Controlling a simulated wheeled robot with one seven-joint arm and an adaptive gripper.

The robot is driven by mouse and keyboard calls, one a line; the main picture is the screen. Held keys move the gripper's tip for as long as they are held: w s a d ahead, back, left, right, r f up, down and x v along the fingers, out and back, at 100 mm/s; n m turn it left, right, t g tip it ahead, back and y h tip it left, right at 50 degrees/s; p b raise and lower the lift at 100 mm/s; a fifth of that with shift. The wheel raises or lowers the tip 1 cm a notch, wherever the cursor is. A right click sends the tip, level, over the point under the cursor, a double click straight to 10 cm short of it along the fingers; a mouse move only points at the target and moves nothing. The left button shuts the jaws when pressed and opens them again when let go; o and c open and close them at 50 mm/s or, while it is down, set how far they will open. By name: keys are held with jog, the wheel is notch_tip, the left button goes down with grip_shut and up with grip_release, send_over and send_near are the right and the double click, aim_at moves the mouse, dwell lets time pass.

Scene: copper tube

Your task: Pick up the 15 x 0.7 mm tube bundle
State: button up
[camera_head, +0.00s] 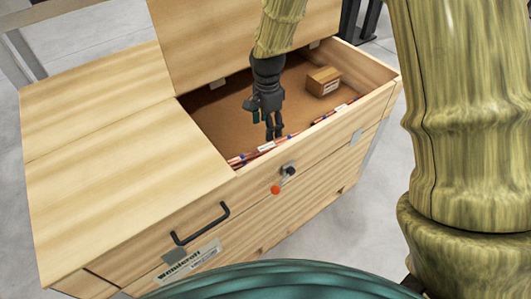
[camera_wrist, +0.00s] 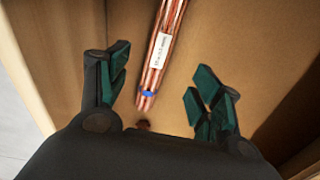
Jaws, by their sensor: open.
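A copper tube bundle (camera_wrist: 165,58) with a white label and a blue band near its end shows in the wrist view. Its label is small but seems to read 15 x 0.7 mm. My gripper (camera_head: 273,137) is inside the open wooden chest (camera_head: 205,185), fingers pointing down, near the front wall. Its fingers are open and apart, one on each side of the bundle's near end in the wrist view; none visibly touches it. In the head view, labelled copper tubes (camera_head: 262,149) lie along the front wall, partly hidden by that wall; more tubes (camera_head: 333,114) show to the right.
A small labelled cardboard box (camera_head: 323,81) stands in the chest's back right. The raised lid (camera_head: 205,40) is behind my arm. The chest's front wall rises close to the tubes. The brown floor (camera_head: 215,115) left of my gripper is clear.

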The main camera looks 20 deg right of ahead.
aim_at(267, 146)
jog(key=shift+f+b, duration=0.85)
jog(key=shift+f, duration=4.65)
jog(key=c, duration=1.3)
grip_shut()
jog(key=shift+r, duration=0.15)
